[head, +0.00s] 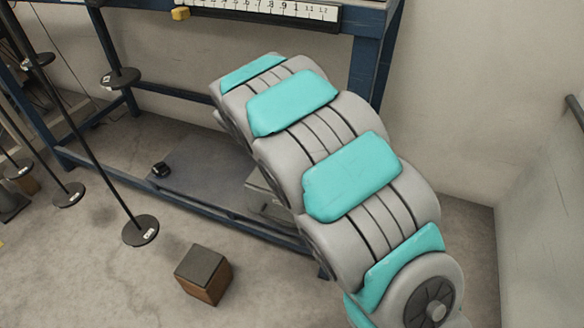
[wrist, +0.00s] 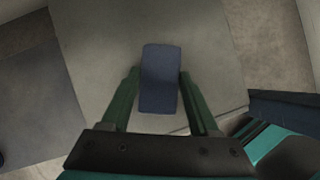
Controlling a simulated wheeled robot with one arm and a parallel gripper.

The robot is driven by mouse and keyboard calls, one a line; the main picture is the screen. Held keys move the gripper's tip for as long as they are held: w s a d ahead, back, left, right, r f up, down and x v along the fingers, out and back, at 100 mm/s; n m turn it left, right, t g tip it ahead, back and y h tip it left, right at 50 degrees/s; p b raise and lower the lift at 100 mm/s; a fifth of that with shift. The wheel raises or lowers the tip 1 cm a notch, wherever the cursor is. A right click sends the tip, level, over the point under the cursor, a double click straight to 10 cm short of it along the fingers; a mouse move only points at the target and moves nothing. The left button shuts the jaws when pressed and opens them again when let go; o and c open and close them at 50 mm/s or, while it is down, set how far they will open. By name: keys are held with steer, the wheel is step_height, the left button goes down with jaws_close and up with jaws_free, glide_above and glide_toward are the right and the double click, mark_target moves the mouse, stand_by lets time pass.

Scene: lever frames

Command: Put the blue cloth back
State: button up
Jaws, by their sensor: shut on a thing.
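The blue cloth (wrist: 160,95) shows in the wrist view as a small dark blue folded block. My gripper (wrist: 160,76) is shut on it, with one green finger at each side. A flat grey surface lies beneath the cloth; I cannot tell whether the cloth touches it. In the head view my own teal and grey arm hides the gripper and the cloth.
A blue steel bench frame (head: 366,60) stands behind my arm, with a low grey shelf (head: 205,180) and a partly hidden grey box (head: 266,203). Several rods with black discs (head: 140,230) stand at left. A brown block (head: 204,275) sits on the floor.

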steer(key=shift+f, duration=0.1)
steer(key=o, duration=1.2)
steer(key=p+v, duration=0.1)
steer(key=v, duration=1.1)
